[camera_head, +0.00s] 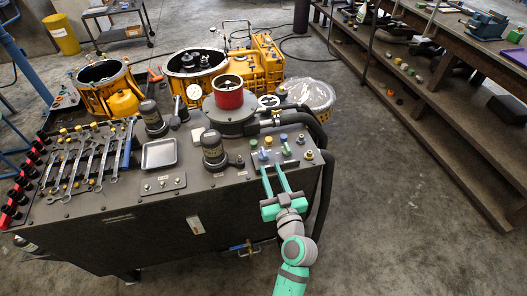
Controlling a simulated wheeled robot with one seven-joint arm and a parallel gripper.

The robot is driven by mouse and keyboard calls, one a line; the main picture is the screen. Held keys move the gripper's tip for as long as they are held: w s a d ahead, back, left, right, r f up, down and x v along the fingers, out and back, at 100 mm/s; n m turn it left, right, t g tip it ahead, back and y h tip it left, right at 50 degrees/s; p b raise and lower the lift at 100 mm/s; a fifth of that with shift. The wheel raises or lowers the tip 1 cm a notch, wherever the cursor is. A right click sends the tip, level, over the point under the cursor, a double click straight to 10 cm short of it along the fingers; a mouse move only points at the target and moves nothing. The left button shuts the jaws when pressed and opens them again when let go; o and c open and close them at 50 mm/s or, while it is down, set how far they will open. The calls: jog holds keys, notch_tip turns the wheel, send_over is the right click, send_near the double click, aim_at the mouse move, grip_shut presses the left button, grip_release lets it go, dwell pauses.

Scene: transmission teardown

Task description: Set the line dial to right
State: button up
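A small control plate (291,160) lies on the right front part of the dark workbench top. It carries several small knobs, among them a blue knob (262,154), a green knob (286,150) and a yellow-topped knob (309,155). I cannot tell which of them is the line dial, nor which way any knob points. My gripper (272,166) comes in from the front edge over this plate. Its two long green fingers are apart with nothing visible between them. The fingertips are near the blue and green knobs; I cannot tell whether they touch anything.
Wrenches (92,160), a metal tray (159,153) and a dark cylinder (213,150) stand left on the workbench (120,215). A red-rimmed cylinder (228,98) and thick black hoses (322,180) are close behind and right.

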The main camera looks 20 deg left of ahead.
aim_at(266, 157)
jog(key=x, duration=0.9)
jog(key=shift+w+a, duration=0.2)
jog(key=shift+c, duration=0.2)
grip_shut()
